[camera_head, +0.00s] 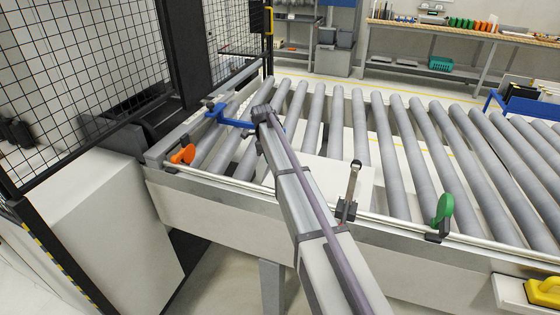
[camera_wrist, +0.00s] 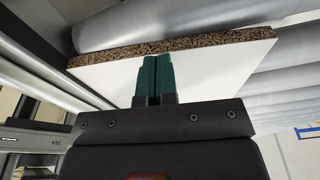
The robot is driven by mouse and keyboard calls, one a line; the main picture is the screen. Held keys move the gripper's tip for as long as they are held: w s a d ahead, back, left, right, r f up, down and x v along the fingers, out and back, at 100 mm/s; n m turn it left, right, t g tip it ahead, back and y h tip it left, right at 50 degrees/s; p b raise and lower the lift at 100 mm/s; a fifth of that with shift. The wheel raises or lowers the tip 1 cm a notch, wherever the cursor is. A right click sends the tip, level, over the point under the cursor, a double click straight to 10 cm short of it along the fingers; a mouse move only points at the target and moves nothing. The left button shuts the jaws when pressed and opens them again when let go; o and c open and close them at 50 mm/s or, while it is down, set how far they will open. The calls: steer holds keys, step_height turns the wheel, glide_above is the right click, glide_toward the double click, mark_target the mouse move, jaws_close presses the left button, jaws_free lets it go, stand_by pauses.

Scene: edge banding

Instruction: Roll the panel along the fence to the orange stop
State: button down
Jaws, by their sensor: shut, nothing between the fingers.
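The white panel (camera_head: 350,179) lies on the rollers against or close to the near fence (camera_head: 245,184), in the middle of the head view. My arm covers its left part. In the wrist view the panel's white face (camera_wrist: 215,75) and raw chipboard edge (camera_wrist: 180,42) show. My gripper's teal fingers (camera_wrist: 155,62) are shut together, empty, and overlap the white face just short of that edge; I cannot tell whether they touch. My arm hides the gripper in the head view. The orange stop (camera_head: 182,154) stands on the fence at the left, apart from the panel.
A metal lever (camera_head: 351,186) stands on the fence by the panel, and a green paddle (camera_head: 443,209) farther right. A blue bracket (camera_head: 229,117) sits over the rollers at the left. Rollers (camera_head: 392,155) right of the panel are clear. A mesh guard (camera_head: 85,65) borders the left.

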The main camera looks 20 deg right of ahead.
mark_target(330, 181)
steer(key=s+d, duration=0.4)
steer(key=d, duration=0.1)
steer(key=s+d, duration=0.4)
steer(key=d, duration=0.2)
steer(key=s+d, duration=0.5)
steer(key=d, duration=0.1)
steer(key=shift+d, duration=0.25)
steer(key=shift+w+a+f+b, duration=0.1)
steer(key=shift+f+b, duration=0.65)
steer(key=shift+b, duration=0.05)
steer(key=shift+s+a+r, duration=0.1)
steer(key=shift+s, duration=0.15)
